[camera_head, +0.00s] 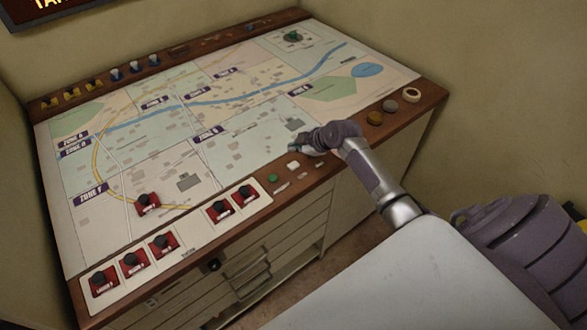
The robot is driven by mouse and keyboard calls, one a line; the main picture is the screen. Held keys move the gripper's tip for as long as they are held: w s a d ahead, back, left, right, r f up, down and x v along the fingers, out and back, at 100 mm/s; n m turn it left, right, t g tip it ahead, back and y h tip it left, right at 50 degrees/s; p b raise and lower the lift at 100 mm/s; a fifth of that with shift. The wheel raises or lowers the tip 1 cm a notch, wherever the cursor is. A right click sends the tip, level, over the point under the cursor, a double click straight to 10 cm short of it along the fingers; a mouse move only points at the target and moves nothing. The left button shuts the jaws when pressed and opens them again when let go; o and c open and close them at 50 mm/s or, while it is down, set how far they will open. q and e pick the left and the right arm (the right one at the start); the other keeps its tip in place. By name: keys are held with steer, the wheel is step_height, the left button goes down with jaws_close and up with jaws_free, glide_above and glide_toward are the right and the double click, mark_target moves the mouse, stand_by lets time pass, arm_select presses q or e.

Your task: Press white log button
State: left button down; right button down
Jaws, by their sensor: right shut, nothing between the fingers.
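The white button (293,165) sits on the brown wooden front rim of the console, just right of a green button (272,178). My right gripper (295,147) is shut and empty. In the picture it is just above the white button, over the edge of the map; I cannot tell its height, but it does not cover the button. My right arm comes in from the lower right. My left gripper is not in view.
The console map (240,130) carries zone labels and a red piece (148,203). More red pieces (163,242) stand on the white front strip. Round knobs (390,106) line the right rim. Drawers (250,265) are below, and walls stand behind.

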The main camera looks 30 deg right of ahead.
mark_target(295, 166)
step_height(295, 166, down, 5)
steer(key=b, duration=0.3)
steer(key=shift+f, duration=0.1)
steer(key=shift+b, duration=0.3)
stand_by(0.9)
steer(key=shift+f+b, duration=0.35)
steer(key=shift+f, duration=0.05)
steer(key=shift+f+b, duration=0.4)
steer(key=shift+b, duration=0.05)
stand_by(0.5)
steer(key=shift+r, duration=0.1)
steer(key=shift+r+p, duration=0.65)
steer(key=shift+r, duration=0.1)
